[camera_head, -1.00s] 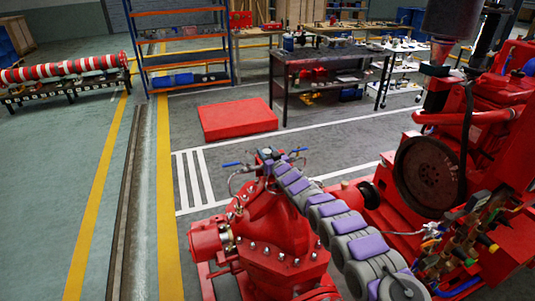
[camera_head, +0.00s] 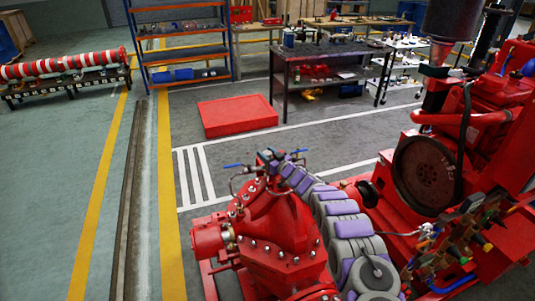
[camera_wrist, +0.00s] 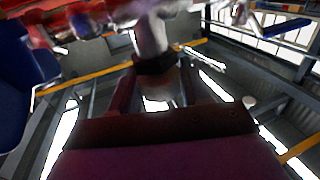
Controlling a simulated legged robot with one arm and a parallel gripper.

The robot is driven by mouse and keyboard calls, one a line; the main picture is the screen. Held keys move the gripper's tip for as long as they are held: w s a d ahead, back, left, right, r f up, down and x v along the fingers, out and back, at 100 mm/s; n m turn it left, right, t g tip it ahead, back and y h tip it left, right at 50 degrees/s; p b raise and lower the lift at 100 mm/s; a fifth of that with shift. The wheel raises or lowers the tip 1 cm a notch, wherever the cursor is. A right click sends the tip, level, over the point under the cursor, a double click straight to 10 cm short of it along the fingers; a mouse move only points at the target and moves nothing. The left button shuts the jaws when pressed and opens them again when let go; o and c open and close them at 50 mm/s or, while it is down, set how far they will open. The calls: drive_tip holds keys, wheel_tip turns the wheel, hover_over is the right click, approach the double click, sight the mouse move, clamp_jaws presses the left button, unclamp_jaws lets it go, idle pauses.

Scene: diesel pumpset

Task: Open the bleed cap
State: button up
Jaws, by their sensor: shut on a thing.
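The red pump (camera_head: 275,235) stands in front of me in the head view, with small metal fittings and blue-handled valves on its top. My gripper (camera_head: 270,160) is at these top fittings. In the wrist view, my gripper (camera_wrist: 156,75) has both fingers shut on a dark collar-like piece, which I take for the bleed cap (camera_wrist: 155,63). A grey stem (camera_wrist: 151,35) runs up from it toward blurred red parts. The cap is too small, and partly hidden by my arm, to make out in the head view.
A blue valve handle (camera_head: 232,166) lies left of my gripper, close to it. The red diesel engine (camera_head: 480,140) with a dark round flywheel (camera_head: 430,172) stands to the right. A low red box (camera_head: 237,117) is on the floor behind.

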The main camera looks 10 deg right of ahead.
drive_tip(key=shift+d+r, duration=0.15)
drive_tip(key=shift+d, duration=0.2)
drive_tip(key=o, duration=0.9)
drive_tip(key=shift+a, duration=0.1)
drive_tip(key=shift+v, duration=0.85)
drive_tip(key=p+v, duration=0.2)
drive_tip(key=v, duration=1.3)
drive_tip(key=shift+s+d+f, duration=0.25)
drive_tip(key=shift+d, duration=0.15)
